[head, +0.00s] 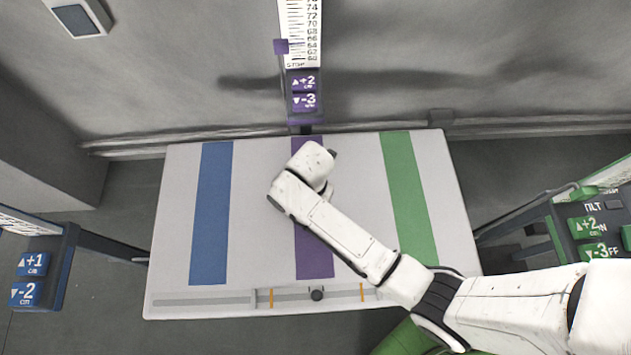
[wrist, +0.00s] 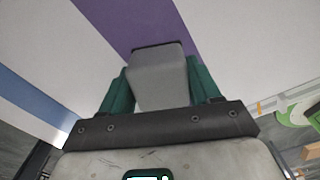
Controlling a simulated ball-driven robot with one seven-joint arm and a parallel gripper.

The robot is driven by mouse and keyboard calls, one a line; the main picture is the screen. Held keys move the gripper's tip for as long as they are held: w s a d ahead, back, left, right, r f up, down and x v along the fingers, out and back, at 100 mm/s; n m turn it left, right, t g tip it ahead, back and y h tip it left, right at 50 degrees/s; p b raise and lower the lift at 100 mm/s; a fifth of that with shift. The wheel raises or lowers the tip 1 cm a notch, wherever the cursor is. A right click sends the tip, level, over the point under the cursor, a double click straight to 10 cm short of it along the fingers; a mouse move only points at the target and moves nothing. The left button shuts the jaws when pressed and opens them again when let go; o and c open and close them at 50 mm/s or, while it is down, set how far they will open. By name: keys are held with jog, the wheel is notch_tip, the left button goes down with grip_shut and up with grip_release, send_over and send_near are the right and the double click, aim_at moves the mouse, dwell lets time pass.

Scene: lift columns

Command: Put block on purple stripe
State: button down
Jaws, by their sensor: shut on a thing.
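My gripper (wrist: 161,88) has green fingers, shut on a grey block (wrist: 158,72) in the wrist view. The far end of the block has a dark edge and overlaps the purple stripe (wrist: 128,22) in that view. I cannot tell whether the block touches the board. In the head view the purple stripe (head: 313,250) runs down the middle of the white board (head: 262,215). My arm crosses the stripe, and my wrist hides its upper middle part. The block and fingers cannot be made out there.
A blue stripe (head: 211,210) lies left on the board and a green stripe (head: 408,195) right. A level strip with a dark ball (head: 316,295) runs along the near edge. Blue (head: 32,264), purple (head: 304,92) and green (head: 586,226) button panels stand around the board.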

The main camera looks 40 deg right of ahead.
jog(key=shift+w+f, duration=0.2)
jog(key=shift+w, duration=0.15)
jog(key=shift+f, duration=1.5)
jog(key=shift+f, duration=0.1)
jog(key=shift+c, duration=1.2)
grip_release()
jog(key=shift+s+f, duration=0.1)
jog(key=shift+s, duration=0.05)
